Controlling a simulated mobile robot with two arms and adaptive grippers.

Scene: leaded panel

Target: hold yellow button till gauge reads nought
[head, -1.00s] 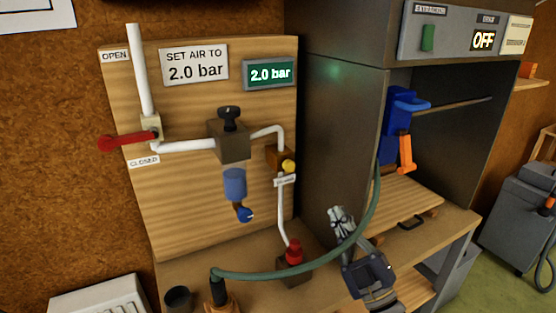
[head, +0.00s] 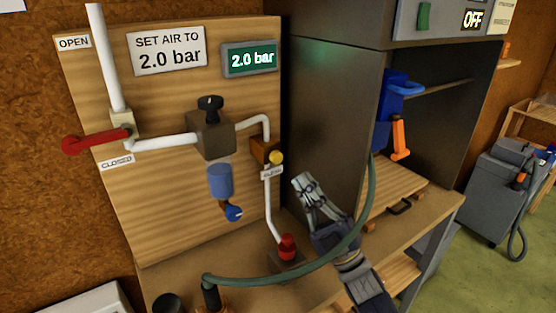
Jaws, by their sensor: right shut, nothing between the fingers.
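The yellow button (head: 277,157) sits on the side of a brown block on the upright wooden panel (head: 190,236), above a small label. The green-lit gauge (head: 251,58) at the panel's upper right reads 2.0 bar. My right gripper (head: 301,182) is shut and empty, to the right of and a little below the yellow button, apart from it in the picture. My left gripper is not in view.
A red lever (head: 96,141) points left beside the CLOSED label. A red fitting (head: 287,246) stands below the button. A dark cabinet (head: 325,110) wall rises close on the right.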

